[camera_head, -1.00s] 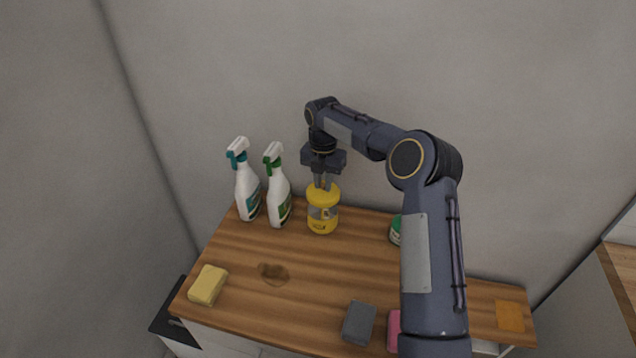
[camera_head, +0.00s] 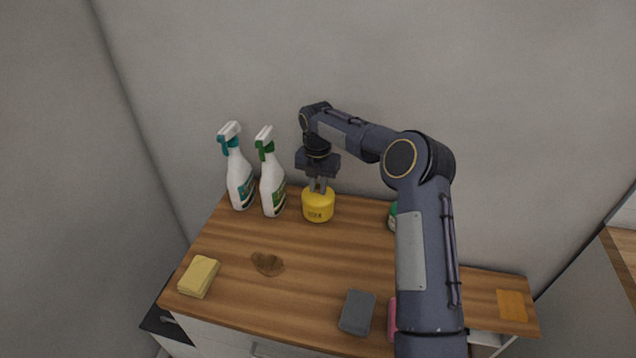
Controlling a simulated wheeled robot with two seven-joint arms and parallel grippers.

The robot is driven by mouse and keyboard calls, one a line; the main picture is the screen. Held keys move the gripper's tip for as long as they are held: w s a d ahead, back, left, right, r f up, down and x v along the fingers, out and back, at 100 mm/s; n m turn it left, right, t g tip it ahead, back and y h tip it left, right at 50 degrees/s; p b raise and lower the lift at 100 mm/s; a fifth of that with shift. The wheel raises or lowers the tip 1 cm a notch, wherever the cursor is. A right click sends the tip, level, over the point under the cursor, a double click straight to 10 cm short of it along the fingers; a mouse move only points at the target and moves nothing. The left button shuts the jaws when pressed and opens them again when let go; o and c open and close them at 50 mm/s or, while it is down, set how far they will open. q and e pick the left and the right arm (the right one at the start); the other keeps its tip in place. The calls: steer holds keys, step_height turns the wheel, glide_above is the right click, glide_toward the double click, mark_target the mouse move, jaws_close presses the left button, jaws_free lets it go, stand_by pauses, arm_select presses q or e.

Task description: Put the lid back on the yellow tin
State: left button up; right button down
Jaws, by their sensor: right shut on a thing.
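The yellow tin (camera_head: 318,212) stands upright at the back of the wooden counter, right of two spray bottles. My right gripper (camera_head: 318,187) points straight down over it, its fingers shut on the yellow lid (camera_head: 319,195). The lid is level on top of the tin, with no gap showing between them. At this size I cannot tell whether it is fully seated. The fingers and the lid's yellow colour hide the exact seam. My left gripper is not in view.
A teal-topped spray bottle (camera_head: 239,178) and a green-topped one (camera_head: 271,182) stand close left of the tin. A yellow sponge (camera_head: 199,277), brown stain (camera_head: 267,263), grey block (camera_head: 357,312) and orange cloth (camera_head: 511,305) lie on the counter (camera_head: 310,260). My arm partly hides a green container (camera_head: 393,217).

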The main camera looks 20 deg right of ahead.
steer(key=shift+p, duration=0.5)
stand_by(1.1)
steer(key=shift+f, duration=0.15)
stand_by(0.8)
steer(key=shift+p, duration=0.35)
stand_by(0.5)
steer(key=c, duration=0.8)
jaws_free()
steer(key=shift+o, duration=0.2)
